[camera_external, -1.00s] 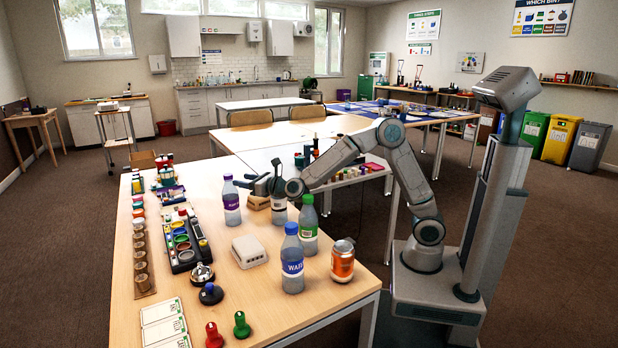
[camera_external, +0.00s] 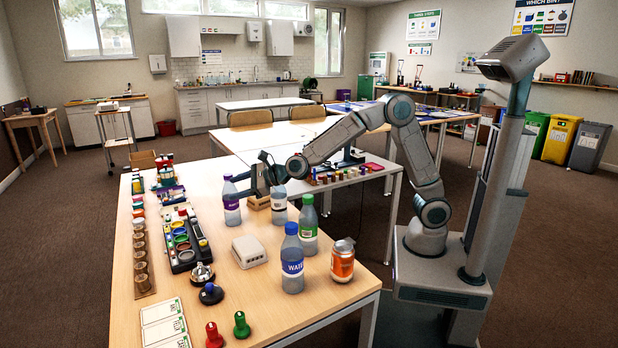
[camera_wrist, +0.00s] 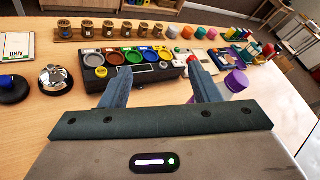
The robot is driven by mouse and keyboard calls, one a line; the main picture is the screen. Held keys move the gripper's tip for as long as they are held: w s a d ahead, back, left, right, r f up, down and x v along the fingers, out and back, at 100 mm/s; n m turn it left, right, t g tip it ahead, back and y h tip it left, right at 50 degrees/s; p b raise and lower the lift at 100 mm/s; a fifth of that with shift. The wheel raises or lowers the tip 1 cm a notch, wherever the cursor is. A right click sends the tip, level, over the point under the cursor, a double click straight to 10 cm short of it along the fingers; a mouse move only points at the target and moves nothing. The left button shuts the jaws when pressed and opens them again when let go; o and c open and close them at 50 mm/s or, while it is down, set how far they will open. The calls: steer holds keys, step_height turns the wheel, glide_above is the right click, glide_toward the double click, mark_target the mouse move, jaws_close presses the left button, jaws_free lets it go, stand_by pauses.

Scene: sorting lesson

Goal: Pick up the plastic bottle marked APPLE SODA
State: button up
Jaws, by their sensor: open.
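One has a green label (camera_external: 308,240), one a blue label reading WATER (camera_external: 292,264), one a purple label and cap (camera_external: 231,205), and one a white cap (camera_external: 279,207). I cannot read APPLE SODA on any of them. My gripper (camera_external: 246,187) is low over the table, between the purple-labelled and white-capped bottles and behind the green-labelled one. In the wrist view my gripper (camera_wrist: 160,88) is open with nothing between its fingers. A purple-capped bottle (camera_wrist: 236,82) shows just right of the right finger.
An orange can (camera_external: 342,262) stands right of the WATER bottle. A white box (camera_external: 249,251) lies left of the bottles. A dark tray of coloured rings (camera_external: 183,240) and a row of jars (camera_external: 141,262) are further left.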

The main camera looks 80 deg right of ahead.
steer(key=s+a+r+n+g+y+p, duration=0.1)
steer(key=s+a+r+n+g+p, duration=0.2)
steer(key=s+a+n+p, duration=0.15)
step_height(320, 180, up, 8)
steer(key=r+n+g+h+p, duration=0.1)
steer(key=n+g+h+p, duration=0.3)
steer(key=n+g+p, duration=0.8)
glide_above(308, 196)
steer(key=p, duration=0.1)
steer(key=n+t, duration=0.1)
step_height(308, 196, down, 14)
steer(key=shift+r+p, duration=0.15)
steer(key=shift+p, duration=0.5)
jaws_close()
steer(key=shift+r, duration=0.1)
